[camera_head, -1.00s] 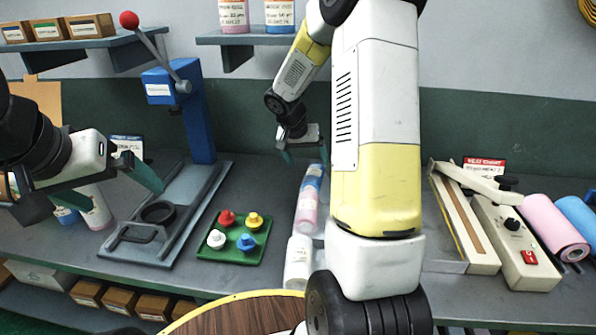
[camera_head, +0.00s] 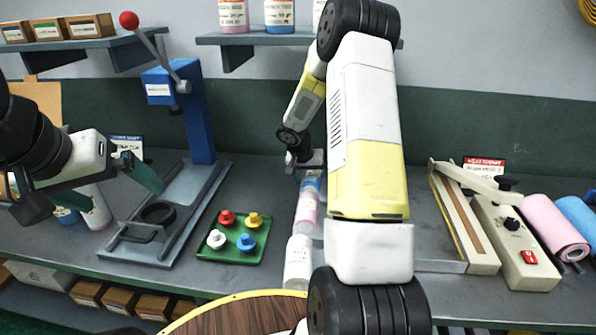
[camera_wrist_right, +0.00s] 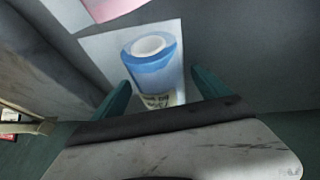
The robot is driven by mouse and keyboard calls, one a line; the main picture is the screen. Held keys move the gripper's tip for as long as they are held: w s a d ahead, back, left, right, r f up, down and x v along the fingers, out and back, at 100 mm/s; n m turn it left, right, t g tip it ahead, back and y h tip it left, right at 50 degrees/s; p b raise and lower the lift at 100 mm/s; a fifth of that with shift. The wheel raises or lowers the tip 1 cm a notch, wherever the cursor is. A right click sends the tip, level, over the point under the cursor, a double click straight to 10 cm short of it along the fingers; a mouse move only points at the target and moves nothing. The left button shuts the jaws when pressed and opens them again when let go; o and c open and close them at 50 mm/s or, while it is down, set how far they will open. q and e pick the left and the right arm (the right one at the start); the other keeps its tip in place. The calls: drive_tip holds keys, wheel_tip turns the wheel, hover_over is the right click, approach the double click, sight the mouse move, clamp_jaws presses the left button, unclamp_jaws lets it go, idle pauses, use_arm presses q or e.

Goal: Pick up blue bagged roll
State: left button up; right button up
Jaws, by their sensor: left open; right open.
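The blue bagged roll (camera_head: 311,184) is at the far end of a row of rolls on the bench. In the right wrist view, the blue roll (camera_wrist_right: 153,72) lies on a pale square sheet or bag, with its round end and white core facing up the picture. My right gripper (camera_wrist_right: 161,80) is open, with one green finger on each side of the roll; I cannot tell whether they touch it. In the head view the right gripper (camera_head: 304,170) is at the roll's far end, its fingers mostly hidden. My left gripper (camera_head: 95,190) is open and empty at the left.
A pink roll (camera_head: 306,212) and a white roll (camera_head: 298,262) lie nearer in the same row. A green tray (camera_head: 215,252) with coloured knobs and a blue lever press (camera_head: 187,120) stand left. A heat sealer (camera_head: 510,240) stands right. A shelf (camera_head: 260,40) hangs above.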

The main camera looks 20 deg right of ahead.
drive_tip(key=c, duration=1.8)
drive_tip(key=shift+r, duration=0.1)
